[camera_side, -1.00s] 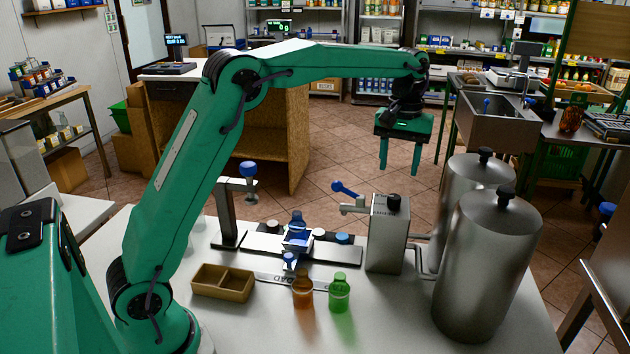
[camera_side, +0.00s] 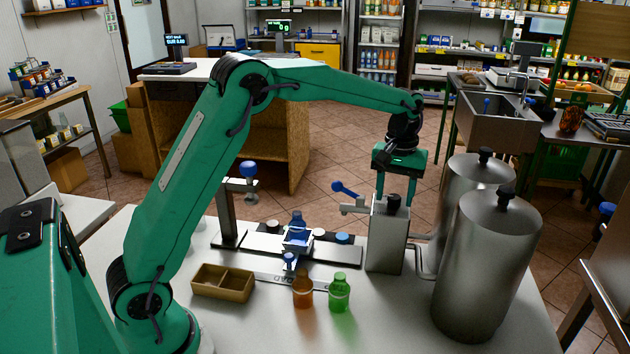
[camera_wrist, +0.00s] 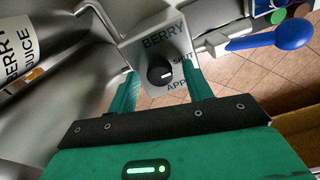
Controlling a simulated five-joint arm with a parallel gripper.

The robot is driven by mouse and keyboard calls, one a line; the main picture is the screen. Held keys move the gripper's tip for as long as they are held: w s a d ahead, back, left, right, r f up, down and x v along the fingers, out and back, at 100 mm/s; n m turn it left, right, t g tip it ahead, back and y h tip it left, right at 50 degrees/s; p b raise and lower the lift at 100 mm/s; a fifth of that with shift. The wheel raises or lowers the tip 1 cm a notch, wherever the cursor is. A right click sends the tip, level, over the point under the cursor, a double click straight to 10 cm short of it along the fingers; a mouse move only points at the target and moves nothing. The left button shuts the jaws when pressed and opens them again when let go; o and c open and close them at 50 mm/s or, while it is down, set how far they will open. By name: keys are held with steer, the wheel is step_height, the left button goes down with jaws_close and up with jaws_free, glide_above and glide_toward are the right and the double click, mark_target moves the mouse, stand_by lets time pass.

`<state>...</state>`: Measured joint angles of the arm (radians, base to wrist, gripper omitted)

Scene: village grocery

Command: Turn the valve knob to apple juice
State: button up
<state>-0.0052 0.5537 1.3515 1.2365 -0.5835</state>
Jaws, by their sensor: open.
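The black valve knob (camera_side: 393,200) sits on top of the grey metal valve box (camera_side: 386,240). In the wrist view the knob (camera_wrist: 160,72) is mid-frame, and its white mark points right towards SHUT. BERRY is printed at the top of the box face and the start of APPLE at the bottom, partly hidden. My gripper (camera_side: 396,192) is open and points down over the box. Its two green fingers stand on either side of the knob with gaps between. I cannot tell how deep the tips reach.
A blue-handled tap lever (camera_side: 345,189) sticks out left of the box. Two steel tanks (camera_side: 485,265) stand close on the right, joined by pipes.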

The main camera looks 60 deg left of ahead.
steer(key=c, duration=1)
steer(key=shift+o, duration=0.2)
steer(key=shift+m, duration=0.4)
steer(key=m, duration=1.1)
steer(key=o, duration=1)
steer(key=shift+c, duration=0.2)
